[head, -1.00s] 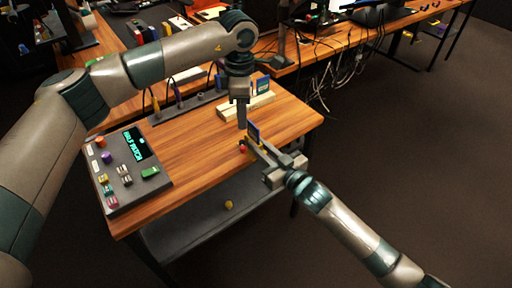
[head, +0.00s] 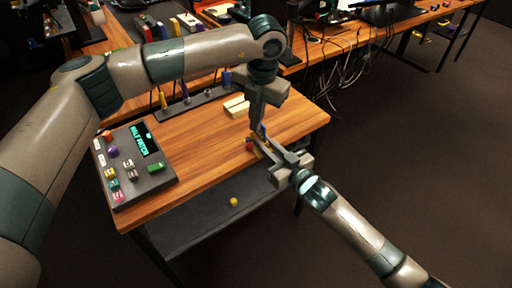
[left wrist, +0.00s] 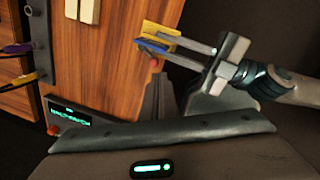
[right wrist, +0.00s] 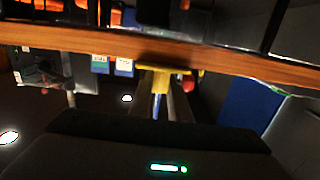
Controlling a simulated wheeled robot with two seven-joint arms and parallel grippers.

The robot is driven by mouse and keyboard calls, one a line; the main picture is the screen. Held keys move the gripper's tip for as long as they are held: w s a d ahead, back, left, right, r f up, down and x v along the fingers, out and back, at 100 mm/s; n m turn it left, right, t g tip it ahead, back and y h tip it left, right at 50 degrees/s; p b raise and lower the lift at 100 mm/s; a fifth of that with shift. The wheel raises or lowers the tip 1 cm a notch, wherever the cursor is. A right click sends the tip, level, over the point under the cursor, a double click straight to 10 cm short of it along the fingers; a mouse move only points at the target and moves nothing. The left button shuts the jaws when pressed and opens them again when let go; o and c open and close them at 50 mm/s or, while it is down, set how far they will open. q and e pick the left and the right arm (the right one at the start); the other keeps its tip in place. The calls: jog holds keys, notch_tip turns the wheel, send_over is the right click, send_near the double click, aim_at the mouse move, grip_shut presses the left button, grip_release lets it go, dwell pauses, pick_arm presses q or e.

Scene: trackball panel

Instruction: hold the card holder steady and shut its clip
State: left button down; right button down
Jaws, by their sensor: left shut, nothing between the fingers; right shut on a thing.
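The card holder (head: 263,132), a small blue and yellow piece, is at the table's right front edge. It is partly hidden by my grippers. In the left wrist view its yellow part (left wrist: 160,30) and blue part (left wrist: 152,47) show, with a red knob beside them. My right gripper (head: 262,143) is shut on the card holder from the front right; its fingers (left wrist: 172,45) reach to it. In the right wrist view the yellow part (right wrist: 163,74) shows between the fingers. My left gripper (head: 255,128) is shut and empty, pointing down close beside the holder; I cannot tell if it touches.
A grey control panel (head: 160,183) with coloured buttons and a lit display sits at the table's left. A pale wooden block (head: 237,106) lies at the back. A yellow ball (head: 234,201) is on the lower shelf. The middle of the wooden table (head: 205,140) is clear.

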aim_at(249, 143)
pick_arm(q)
jog(key=n, duration=0.4)
jog(key=s+d+n, duration=0.1)
jog(key=n, duration=0.4)
jog(key=s+n+t+y, duration=0.1)
jog(key=n, duration=0.4)
jog(key=shift+s+d+f, duration=0.15)
jog(key=shift+d+f, duration=0.05)
jog(key=shift+d, duration=0.15)
jog(key=shift+f, duration=0.1)
jog(key=shift+x, duration=4.9)
